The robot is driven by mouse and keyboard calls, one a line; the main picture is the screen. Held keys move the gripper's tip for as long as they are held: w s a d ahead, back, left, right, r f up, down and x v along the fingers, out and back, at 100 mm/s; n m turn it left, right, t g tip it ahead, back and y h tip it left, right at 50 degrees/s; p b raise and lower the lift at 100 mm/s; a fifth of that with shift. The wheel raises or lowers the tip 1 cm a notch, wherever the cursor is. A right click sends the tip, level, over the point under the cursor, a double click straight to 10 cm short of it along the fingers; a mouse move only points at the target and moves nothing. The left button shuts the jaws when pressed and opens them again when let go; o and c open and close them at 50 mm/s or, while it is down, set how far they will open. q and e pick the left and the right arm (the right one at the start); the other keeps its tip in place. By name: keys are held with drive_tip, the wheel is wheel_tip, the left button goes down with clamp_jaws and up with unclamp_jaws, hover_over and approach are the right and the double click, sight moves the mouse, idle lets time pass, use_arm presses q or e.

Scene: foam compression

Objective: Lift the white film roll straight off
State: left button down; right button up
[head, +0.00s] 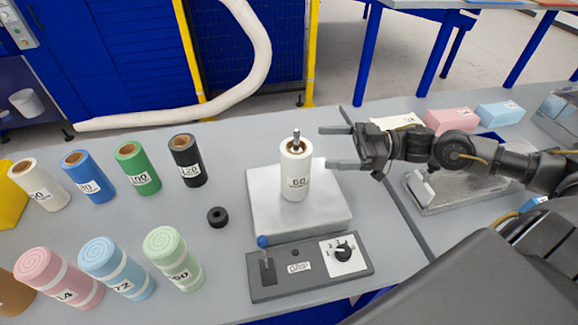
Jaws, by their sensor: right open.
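Nothing is between the fingers. My left gripper is not in view.
A control box (310,266) with a blue-knobbed lever and a dial lies in front of the plate. A black ring (217,216) lies left of it. Several film rolls (137,168) stand farther left, with foam rolls (173,258) in front. Foam blocks (450,121) lie at the back right.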

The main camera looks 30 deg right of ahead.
sight(291, 149)
drive_tip(key=x, duration=0.1)
drive_tip(key=p+x, duration=0.1)
drive_tip(key=x, duration=0.3)
drive_tip(key=shift+s+a+r+p, duration=0.25)
drive_tip(key=shift+s+p, duration=0.05)
drive_tip(key=shift+p, duration=0.05)
drive_tip(key=p+x, duration=0.2)
drive_tip(key=x, duration=0.2)
drive_tip(key=shift+w+f+p, duration=0.15)
drive_tip(key=shift+w+p, duration=0.15)
drive_tip(key=shift+p, duration=0.05)
drive_tip(key=shift+a+f, duration=0.15)
drive_tip(key=shift+a, duration=0.25)
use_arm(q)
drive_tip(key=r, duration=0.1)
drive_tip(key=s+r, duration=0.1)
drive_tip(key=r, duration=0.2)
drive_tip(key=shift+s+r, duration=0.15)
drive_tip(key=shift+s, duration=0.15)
use_arm(e)
drive_tip(key=shift+d, duration=0.1)
drive_tip(key=shift+c, duration=0.3)
